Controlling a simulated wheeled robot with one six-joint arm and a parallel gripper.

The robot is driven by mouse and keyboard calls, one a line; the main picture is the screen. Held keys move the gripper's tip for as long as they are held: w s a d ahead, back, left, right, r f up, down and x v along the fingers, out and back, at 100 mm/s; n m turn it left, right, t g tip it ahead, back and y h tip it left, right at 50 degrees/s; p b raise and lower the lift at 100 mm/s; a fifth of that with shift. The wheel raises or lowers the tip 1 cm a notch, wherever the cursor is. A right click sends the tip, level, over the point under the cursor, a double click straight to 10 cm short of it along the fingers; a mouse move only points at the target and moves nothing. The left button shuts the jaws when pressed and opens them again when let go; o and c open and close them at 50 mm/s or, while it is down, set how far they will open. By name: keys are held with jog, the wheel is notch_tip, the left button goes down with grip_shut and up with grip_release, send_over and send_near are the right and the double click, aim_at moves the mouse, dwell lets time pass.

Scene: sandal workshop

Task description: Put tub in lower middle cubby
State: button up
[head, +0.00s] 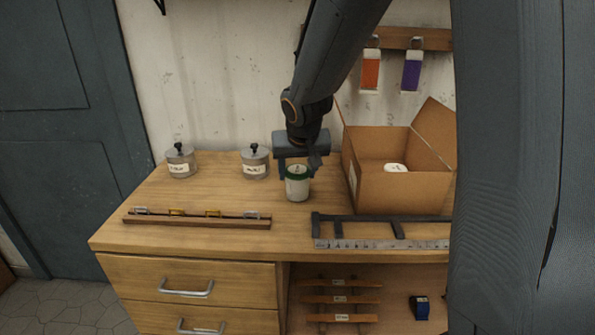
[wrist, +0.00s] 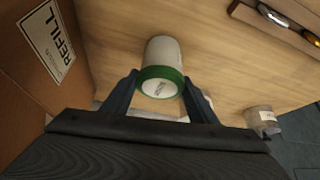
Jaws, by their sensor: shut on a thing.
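The tub (head: 297,188) is white with a green rim and lid and is upright at the middle of the workbench top. It also shows in the wrist view (wrist: 164,52), with a label on its lid. My gripper (head: 296,173) is above the tub with its fingers on both sides near the lid, shut on it; the two fingers also show in the wrist view (wrist: 160,88). I cannot tell whether the tub's base touches the bench.
An open cardboard box (head: 400,190) stands close right of the tub. Two lidded metal pots (head: 181,161) (head: 255,162) stand at the back left. A wooden rail with clips (head: 197,219) and a black clamp-like bar (head: 380,229) lie along the front. Drawers (head: 190,277) are below.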

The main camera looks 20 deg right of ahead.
jog(key=shift+f, duration=0.15)
jog(key=o, duration=1.2)
jog(key=shift+r, duration=0.4)
jog(key=shift+v, duration=5.8)
jog(key=shift+s, duration=0.15)
